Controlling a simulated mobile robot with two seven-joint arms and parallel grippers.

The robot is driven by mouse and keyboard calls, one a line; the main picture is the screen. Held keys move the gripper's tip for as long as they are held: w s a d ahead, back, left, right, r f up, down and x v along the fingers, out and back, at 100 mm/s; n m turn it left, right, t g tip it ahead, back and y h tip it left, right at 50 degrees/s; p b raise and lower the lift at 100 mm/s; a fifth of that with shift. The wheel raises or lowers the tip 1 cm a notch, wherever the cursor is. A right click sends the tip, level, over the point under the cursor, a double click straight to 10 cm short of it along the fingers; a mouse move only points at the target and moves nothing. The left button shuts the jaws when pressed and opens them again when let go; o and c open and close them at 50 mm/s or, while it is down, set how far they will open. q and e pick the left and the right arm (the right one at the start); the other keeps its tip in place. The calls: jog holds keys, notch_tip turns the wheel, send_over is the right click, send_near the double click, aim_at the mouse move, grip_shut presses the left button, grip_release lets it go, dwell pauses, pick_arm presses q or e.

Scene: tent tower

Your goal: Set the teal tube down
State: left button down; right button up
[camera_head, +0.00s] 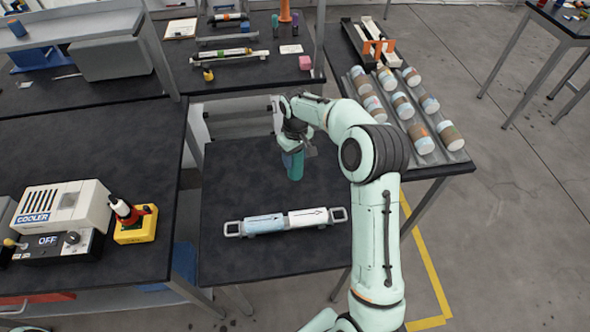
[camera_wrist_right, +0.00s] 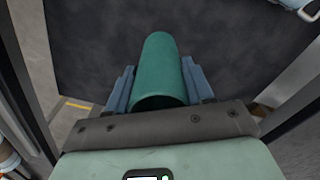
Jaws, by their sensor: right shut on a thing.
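The teal tube (camera_head: 296,170) is upright or nearly so over the far part of the dark middle table (camera_head: 225,190). My right gripper (camera_head: 291,152) is shut on it, holding it from above. In the right wrist view the teal tube (camera_wrist_right: 160,65) sits between the two blue-grey fingers of my right gripper (camera_wrist_right: 158,88), with dark table surface beyond it. I cannot tell whether the tube's lower end touches the table. My left gripper is not in view.
A blue and white cylinder (camera_head: 265,224) in a holder with end handles lies across the table nearer the front. A cooler unit (camera_head: 65,208) and a yellow box with a red-black knob (camera_head: 135,228) are at left. The table's left side is clear.

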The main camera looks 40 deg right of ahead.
aim_at(295, 169)
jog(key=shift+f, duration=3.05)
jog(key=shift+f, duration=0.2)
jog(key=o, duration=1.1)
jog(key=shift+r, duration=0.1)
notch_tip(295, 169, up, 12)
jog(key=shift+r+p, duration=0.1)
jog(key=shift+p, duration=0.25)
